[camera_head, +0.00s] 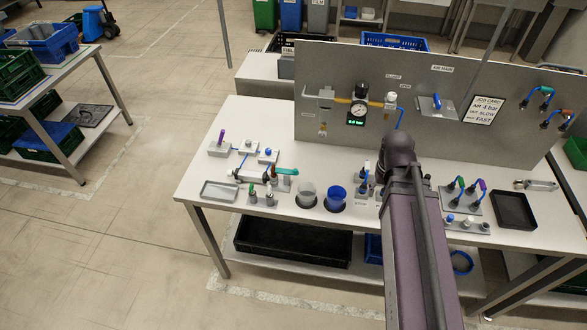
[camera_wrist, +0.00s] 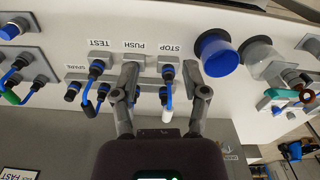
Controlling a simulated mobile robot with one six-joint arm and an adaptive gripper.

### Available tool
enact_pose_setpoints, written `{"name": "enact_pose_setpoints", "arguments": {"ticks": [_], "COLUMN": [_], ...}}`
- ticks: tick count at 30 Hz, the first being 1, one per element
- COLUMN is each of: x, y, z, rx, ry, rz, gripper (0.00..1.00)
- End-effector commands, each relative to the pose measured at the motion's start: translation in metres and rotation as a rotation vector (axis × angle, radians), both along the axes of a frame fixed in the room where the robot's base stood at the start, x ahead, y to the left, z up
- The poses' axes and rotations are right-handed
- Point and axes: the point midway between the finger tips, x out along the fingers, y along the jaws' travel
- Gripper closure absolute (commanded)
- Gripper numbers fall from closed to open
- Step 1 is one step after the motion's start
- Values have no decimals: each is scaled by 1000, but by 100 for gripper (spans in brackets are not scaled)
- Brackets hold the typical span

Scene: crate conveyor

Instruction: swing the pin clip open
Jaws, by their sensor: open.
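A teal lever-like part (camera_head: 285,171) sits at the right end of a grey cylinder (camera_head: 250,174) on the bench. It seems to be the pin clip, but I cannot tell for sure, nor whether it is swung open. A teal part (camera_wrist: 282,93) also shows at the right of the wrist view. My gripper (camera_wrist: 160,73) is open, with its fingers apart over the row of hose sockets labelled STOP, PUSH, TEST and SPARE. It is to the right of the cylinder in the head view, where my arm hides it. Nothing is visibly held.
A blue cup (camera_head: 336,198) and a clear cup (camera_head: 307,195) stand between the cylinder and my arm. A blue hose (camera_wrist: 167,95) with a white end shows between my fingers. The upright panel (camera_head: 340,88) with a gauge borders the back. A black tray (camera_head: 514,210) lies at the right.

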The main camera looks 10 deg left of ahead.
Motion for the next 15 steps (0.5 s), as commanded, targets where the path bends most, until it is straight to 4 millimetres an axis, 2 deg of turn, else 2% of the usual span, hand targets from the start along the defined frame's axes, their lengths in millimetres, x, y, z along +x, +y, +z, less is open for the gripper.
{"name": "enact_pose_setpoints", "arguments": {"ticks": [1,8,15], "x": [12,54,91], "y": [11,72,151], "z": [5,19,33], "rx": [0,0,0], "ry": [0,0,0], "rz": [54,384,759], "gripper": [42,42,42]}}
